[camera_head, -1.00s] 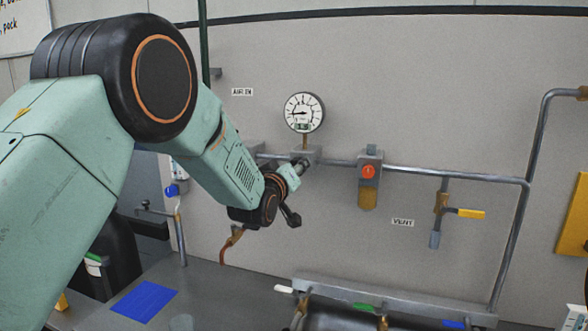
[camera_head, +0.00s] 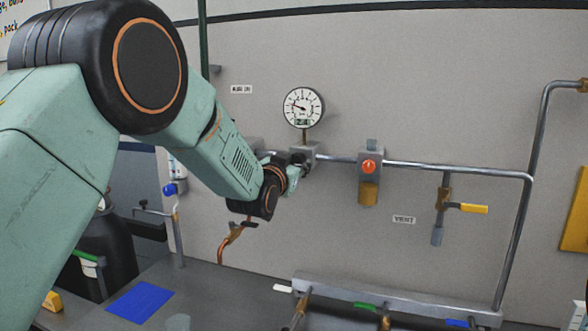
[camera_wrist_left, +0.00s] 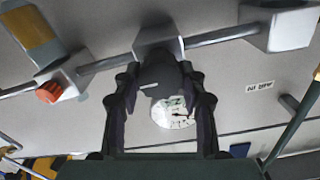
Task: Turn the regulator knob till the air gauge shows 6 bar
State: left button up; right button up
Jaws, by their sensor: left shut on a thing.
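The round white air gauge (camera_head: 303,106) stands above the pipe on the wall. Its dark needle points left and slightly up; its numbers are too small to read. It also shows in the left wrist view (camera_wrist_left: 173,113), partly covered by the knob and a finger. The grey regulator block (camera_head: 306,150) sits on the pipe below the gauge. My left gripper (camera_head: 299,165) is at the front of this block. In the left wrist view, its two fingers (camera_wrist_left: 161,78) are shut around the dark regulator knob (camera_wrist_left: 160,72). In the head view my gripper mostly hides the knob.
To the right on the pipe is a grey unit with a red knob (camera_head: 368,167) and an amber bowl (camera_head: 368,194). Further right hangs a valve with a yellow handle (camera_head: 473,209), beside the VENT label (camera_head: 403,219). A blue mat (camera_head: 143,302) lies on the bench.

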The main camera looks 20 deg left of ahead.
pick_arm(q)
jog(key=m+b, duration=0.1)
jog(key=m, duration=0.3)
jog(key=shift+m, duration=0.4)
jog(key=m+b, duration=0.2)
jog(key=m, duration=0.2)
jog(key=shift+d+m, duration=0.1)
jog(key=shift+m, duration=0.2)
jog(key=m+b, duration=0.1)
jog(key=m, duration=0.3)
jog(key=shift+f, duration=0.1)
jog(key=shift+m+b, duration=0.85)
jog(key=shift+m, duration=1.55)
jog(key=o, duration=1.2)
jog(key=shift+c, duration=0.2)
